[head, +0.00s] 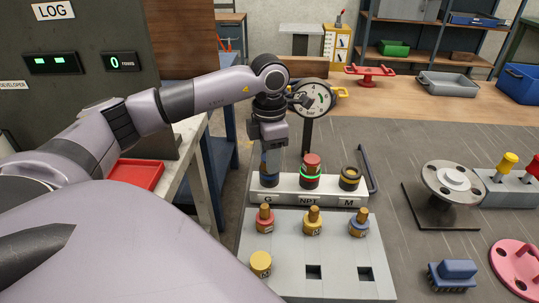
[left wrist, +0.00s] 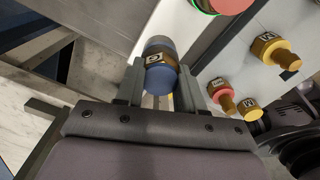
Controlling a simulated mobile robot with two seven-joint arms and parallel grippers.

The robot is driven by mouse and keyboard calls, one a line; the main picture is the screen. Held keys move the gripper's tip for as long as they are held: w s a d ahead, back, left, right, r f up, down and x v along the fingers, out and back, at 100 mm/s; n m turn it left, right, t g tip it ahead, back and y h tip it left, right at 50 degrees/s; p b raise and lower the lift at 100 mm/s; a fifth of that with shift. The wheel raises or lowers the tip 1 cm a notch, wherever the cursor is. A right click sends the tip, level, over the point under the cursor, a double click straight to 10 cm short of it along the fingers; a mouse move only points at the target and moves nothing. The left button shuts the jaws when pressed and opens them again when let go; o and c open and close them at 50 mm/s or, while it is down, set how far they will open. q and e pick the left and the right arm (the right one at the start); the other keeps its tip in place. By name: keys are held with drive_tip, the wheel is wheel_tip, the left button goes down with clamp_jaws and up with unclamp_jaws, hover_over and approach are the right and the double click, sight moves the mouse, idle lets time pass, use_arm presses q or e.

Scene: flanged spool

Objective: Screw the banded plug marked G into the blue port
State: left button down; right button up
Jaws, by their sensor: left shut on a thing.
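My left gripper (head: 269,160) is upright over the G end of the white port block (head: 318,188). In the left wrist view, my left gripper (left wrist: 160,92) is shut on a blue plug (left wrist: 158,80) with a gold band whose mark looks like a G. In the head view, the blue port (head: 269,181) shows as a blue ring directly below the gripper. The plug's lower end meets or nearly meets this port; I cannot tell whether the threads engage. My right gripper is not in view.
A red plug (head: 312,161) stands in the NPT port, with a green glowing ring. The M port (head: 350,177) has a brass rim and looks empty. A grey tray (head: 338,290) in front holds several banded plugs. A dial gauge (head: 317,98) stands behind the block.

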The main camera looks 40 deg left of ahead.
use_arm(q)
drive_tip(key=m, duration=0.4)
drive_tip(key=c, duration=0.6)
unclamp_jaws()
